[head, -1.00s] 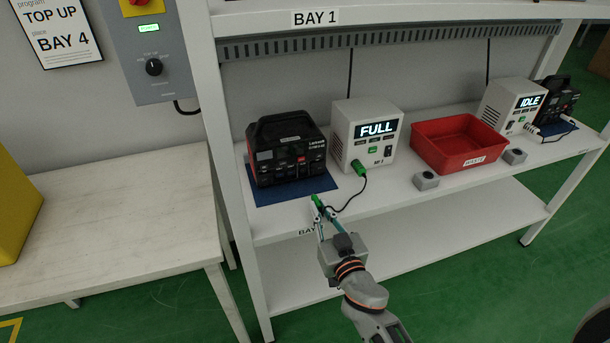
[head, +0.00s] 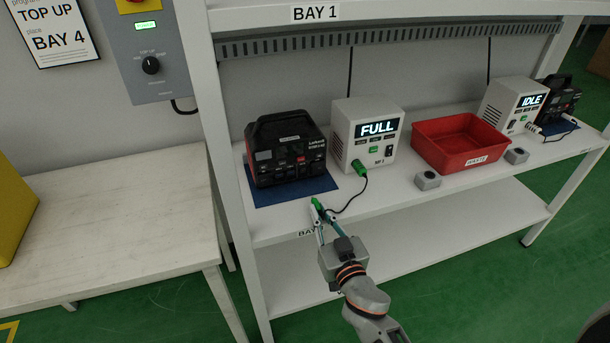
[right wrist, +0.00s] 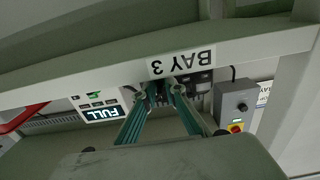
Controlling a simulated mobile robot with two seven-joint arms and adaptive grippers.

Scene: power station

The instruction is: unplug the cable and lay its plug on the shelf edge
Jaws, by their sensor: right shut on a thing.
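My right gripper (head: 322,213) is shut on the green plug (head: 315,202) at the front edge of the upper shelf (head: 410,202). The black cable (head: 348,203) runs from this plug in a loose curve over the shelf to a green connector (head: 359,168) on the front of the white charger (head: 365,138), whose screen reads FULL. The black power station (head: 285,150) stands on a blue mat (head: 262,194), with the plug apart from it, in front. In the right wrist view the scene is upside down and the fingers (right wrist: 164,90) reach the BAY 3 edge; the plug is not clear there. My left gripper is out of view.
A red bin (head: 462,163) stands right of the charger, with small grey blocks (head: 427,180) near it. A second charger (head: 513,108) reading IDLE stands farther right. A shelf post (head: 233,200) and a white table (head: 110,220) are on the left.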

